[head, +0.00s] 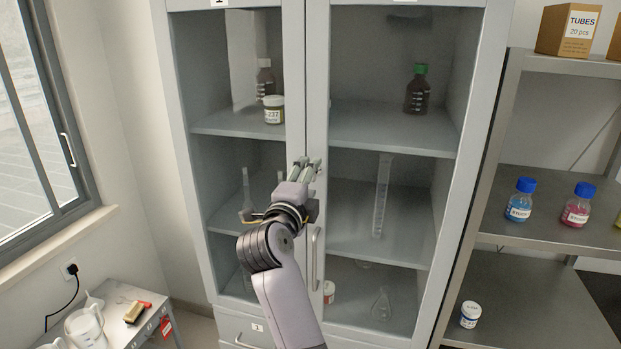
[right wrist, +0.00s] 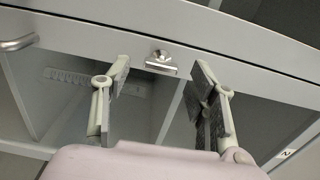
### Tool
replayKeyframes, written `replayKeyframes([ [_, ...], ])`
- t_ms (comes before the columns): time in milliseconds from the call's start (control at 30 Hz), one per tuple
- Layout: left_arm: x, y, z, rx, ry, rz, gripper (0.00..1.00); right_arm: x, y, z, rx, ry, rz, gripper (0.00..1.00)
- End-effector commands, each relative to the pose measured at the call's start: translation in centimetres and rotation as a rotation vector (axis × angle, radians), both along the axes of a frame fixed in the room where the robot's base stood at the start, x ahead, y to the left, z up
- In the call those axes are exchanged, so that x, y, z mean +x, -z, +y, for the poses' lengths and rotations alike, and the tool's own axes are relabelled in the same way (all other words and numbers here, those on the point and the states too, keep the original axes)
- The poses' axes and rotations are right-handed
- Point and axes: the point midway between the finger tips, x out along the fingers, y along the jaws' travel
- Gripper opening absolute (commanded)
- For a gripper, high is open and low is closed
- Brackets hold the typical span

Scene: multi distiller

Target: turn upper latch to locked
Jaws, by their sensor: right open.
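A small metal latch (right wrist: 162,62) with a round knob and a short flat bar is on the grey door frame of the glass-fronted cabinet (head: 318,60). In the right wrist view its bar lies nearly along the frame. My right gripper (head: 306,165) is open at the meeting edge of the two doors, above the vertical door handle (head: 315,258). In the right wrist view its fingers (right wrist: 163,90) stand on either side of the latch with gaps, and neither visibly touches it. In the head view the gripper hides the latch. My left gripper is not in view.
The handle also shows at the left of the right wrist view (right wrist: 18,43). Bottles and glassware stand behind the doors. An open metal shelf (head: 540,190) with blue-capped bottles is on the right. A low table (head: 150,318) with a white jug is at lower left.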

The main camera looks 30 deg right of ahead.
Motion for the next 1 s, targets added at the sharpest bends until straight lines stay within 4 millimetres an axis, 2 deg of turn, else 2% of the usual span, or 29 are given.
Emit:
replayKeyframes([
  [200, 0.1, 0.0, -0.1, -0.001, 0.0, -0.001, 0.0, -2.4, 0.1, 2.9, 0.004, -0.003, 0.0, 0.53],
  [333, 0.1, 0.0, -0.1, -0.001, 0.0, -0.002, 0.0, -3.4, 0.0, 4.0, 0.003, -0.002, 0.0, 0.53],
  [900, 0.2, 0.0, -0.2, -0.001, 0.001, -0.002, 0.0, -3.7, 0.0, 4.4, 0.001, 0.0, 0.0, 0.53],
  [1000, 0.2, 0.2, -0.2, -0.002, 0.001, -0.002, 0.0, -3.5, 0.6, 4.3, -0.014, 0.006, 0.006, 0.53],
])
